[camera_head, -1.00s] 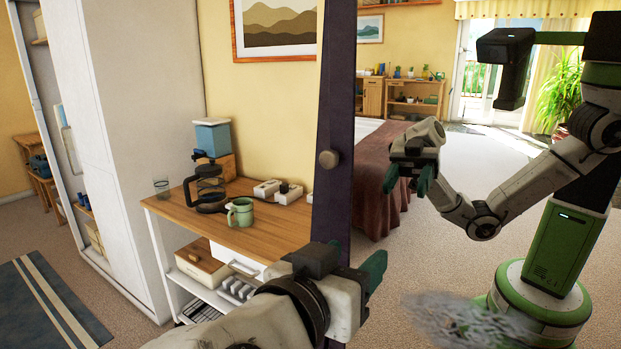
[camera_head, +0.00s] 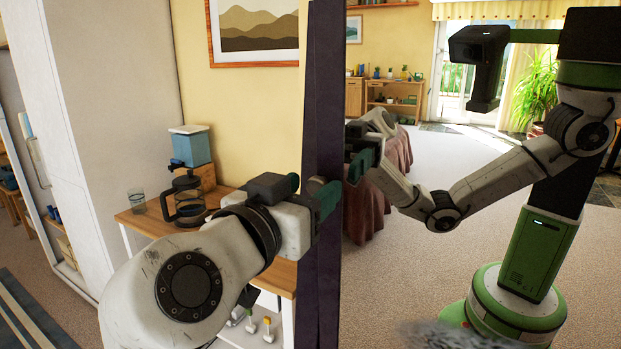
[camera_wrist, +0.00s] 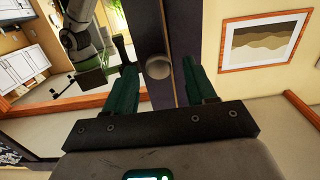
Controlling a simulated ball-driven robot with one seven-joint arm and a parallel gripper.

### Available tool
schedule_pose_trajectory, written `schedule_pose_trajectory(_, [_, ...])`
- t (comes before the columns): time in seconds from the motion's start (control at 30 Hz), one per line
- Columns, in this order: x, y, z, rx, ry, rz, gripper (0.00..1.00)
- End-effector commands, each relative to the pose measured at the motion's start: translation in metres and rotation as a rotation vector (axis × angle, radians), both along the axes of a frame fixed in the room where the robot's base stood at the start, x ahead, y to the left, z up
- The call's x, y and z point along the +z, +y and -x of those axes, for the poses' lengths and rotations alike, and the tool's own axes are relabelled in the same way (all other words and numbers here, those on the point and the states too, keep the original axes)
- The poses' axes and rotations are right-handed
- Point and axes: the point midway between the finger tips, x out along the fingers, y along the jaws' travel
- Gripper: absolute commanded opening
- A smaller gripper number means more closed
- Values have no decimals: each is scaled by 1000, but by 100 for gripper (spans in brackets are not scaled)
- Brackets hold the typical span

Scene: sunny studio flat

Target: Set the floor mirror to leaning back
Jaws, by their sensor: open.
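The floor mirror has a dark purple side frame (camera_head: 323,90), running almost straight up and down in the head view. Its glass (camera_head: 400,260) fills the right side and reflects my own green and white body. A round grey knob (camera_wrist: 158,67) sits on the frame and shows between my fingers in the wrist view. My gripper (camera_head: 316,192) is at the frame at knob height, with its green fingers open on either side of the knob. In the head view the fingers partly hide the knob. I cannot tell whether either finger touches it.
A wooden-topped cart (camera_head: 133,222) behind my arm carries a coffee maker (camera_head: 188,190) and a glass (camera_head: 137,201). A white cabinet (camera_head: 110,110) stands at the left. A framed mountain picture (camera_head: 254,30) hangs on the yellow wall. The bed and window show in the glass.

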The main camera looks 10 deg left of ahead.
Motion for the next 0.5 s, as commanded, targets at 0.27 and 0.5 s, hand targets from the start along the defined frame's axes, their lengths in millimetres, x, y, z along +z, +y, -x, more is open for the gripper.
schedule_pose_trajectory(0.27, [0, -4, -11, 1, 1, 0, 56])
schedule_pose_trajectory(0.5, [-1, -4, -11, 1, 1, 0, 50])
